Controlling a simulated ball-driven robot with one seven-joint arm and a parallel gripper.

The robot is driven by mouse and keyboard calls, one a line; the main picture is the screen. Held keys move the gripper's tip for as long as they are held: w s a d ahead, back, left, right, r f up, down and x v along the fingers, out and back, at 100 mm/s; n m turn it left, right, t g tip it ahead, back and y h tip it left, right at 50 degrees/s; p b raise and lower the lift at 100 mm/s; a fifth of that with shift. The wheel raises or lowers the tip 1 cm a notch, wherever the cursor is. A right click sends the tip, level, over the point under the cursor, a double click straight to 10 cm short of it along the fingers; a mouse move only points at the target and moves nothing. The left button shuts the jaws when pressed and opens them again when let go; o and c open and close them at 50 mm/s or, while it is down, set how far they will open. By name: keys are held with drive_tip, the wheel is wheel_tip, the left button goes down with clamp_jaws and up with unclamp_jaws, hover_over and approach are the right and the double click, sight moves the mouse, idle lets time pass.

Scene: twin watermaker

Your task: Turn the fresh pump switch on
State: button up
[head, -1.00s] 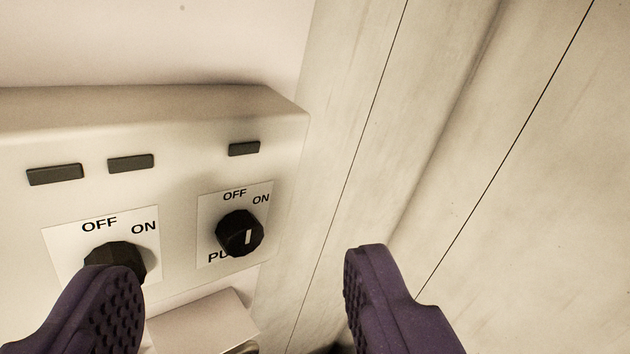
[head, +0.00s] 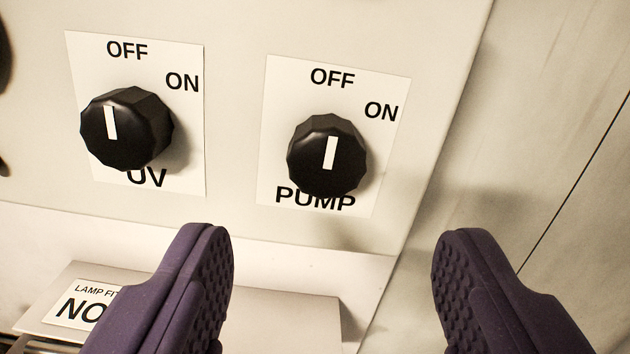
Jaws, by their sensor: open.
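The pump switch (head: 327,158) is a black faceted knob on a white label marked OFF, ON and PUMP, on a pale panel. Its white pointer line stands upright, toward OFF. My gripper (head: 335,255) is open, its two purple padded fingers spread apart below the knob in the picture. The left finger is lower left of the knob and the right finger is lower right of it. Neither finger appears to touch the knob, and nothing is between them.
A similar UV knob (head: 126,130) sits to the left, its pointer also near upright. Below the panel is a box (head: 290,310) with a partly hidden label (head: 80,306). A pale wall (head: 540,130) runs along the right side. Another dark knob is cut off at the left edge.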

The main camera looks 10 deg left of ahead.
sight(329, 168)
drive_tip(key=w, duration=0.3)
drive_tip(key=w+a, duration=0.1)
drive_tip(key=w, duration=0.3)
drive_tip(key=shift+a, duration=0.2)
drive_tip(key=shift+s, duration=0.1)
drive_tip(key=c, duration=1.1)
drive_tip(key=shift+o, duration=0.2)
drive_tip(key=shift+m, duration=0.3)
drive_tip(key=m+p, duration=0.2)
drive_tip(key=m, duration=0.3)
drive_tip(key=shift+d+r+p, duration=0.1)
drive_tip(key=shift+p, duration=0.25)
drive_tip(key=m+p, duration=0.3)
drive_tip(key=m, duration=0.3)
